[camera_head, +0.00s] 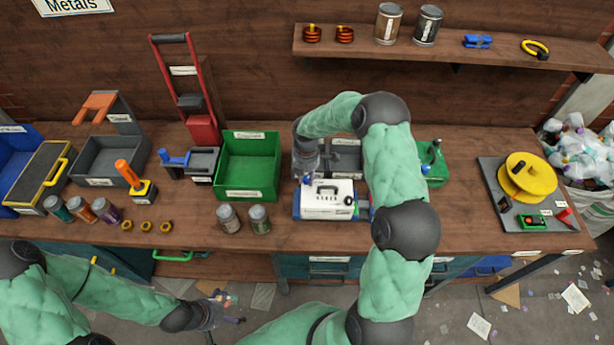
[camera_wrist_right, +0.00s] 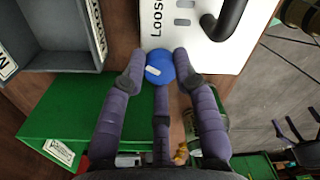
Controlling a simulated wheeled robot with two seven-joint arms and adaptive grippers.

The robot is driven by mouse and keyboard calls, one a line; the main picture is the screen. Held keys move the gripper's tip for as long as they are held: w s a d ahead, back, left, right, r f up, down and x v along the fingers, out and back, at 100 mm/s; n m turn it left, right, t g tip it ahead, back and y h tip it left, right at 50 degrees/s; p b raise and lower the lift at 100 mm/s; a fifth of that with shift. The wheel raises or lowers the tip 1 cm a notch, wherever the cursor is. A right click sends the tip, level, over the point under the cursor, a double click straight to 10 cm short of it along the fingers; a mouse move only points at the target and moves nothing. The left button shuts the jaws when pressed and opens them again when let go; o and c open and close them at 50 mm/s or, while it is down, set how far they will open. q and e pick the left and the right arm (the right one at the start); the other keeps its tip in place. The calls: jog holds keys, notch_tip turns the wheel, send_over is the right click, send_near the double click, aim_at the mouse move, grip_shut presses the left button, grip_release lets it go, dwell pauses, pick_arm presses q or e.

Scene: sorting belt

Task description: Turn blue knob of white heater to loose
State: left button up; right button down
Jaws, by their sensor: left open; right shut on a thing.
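The white heater (camera_head: 325,203) stands on the workbench near the middle, with a black handle on top. In the right wrist view its white panel (camera_wrist_right: 200,45) carries a "Loose" label beside the blue knob (camera_wrist_right: 153,57). The knob is round with a white mark that points toward the label's side. My right gripper (camera_wrist_right: 158,68) is shut on the blue knob, its purple-grey fingers around it. In the head view my right gripper (camera_head: 306,176) is at the heater's back left corner and hides the knob. My left gripper (camera_head: 222,308) is open and empty, low in front of the bench.
A green bin (camera_head: 247,192) stands left of the heater, with two jars (camera_head: 229,218) in front of it. A grey bin (camera_head: 346,155) is behind the heater. A yellow reel (camera_head: 527,177) is at the right.

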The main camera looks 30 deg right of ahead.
aim_at(307, 178)
jog(key=c, duration=0.9)
grip_release()
jog(key=shift+d, duration=0.1)
jog(key=shift+c, duration=0.2)
jog(key=shift+r, duration=0.1)
notch_tip(307, 178, up, 12)
jog(key=shift+w, duration=0.2)
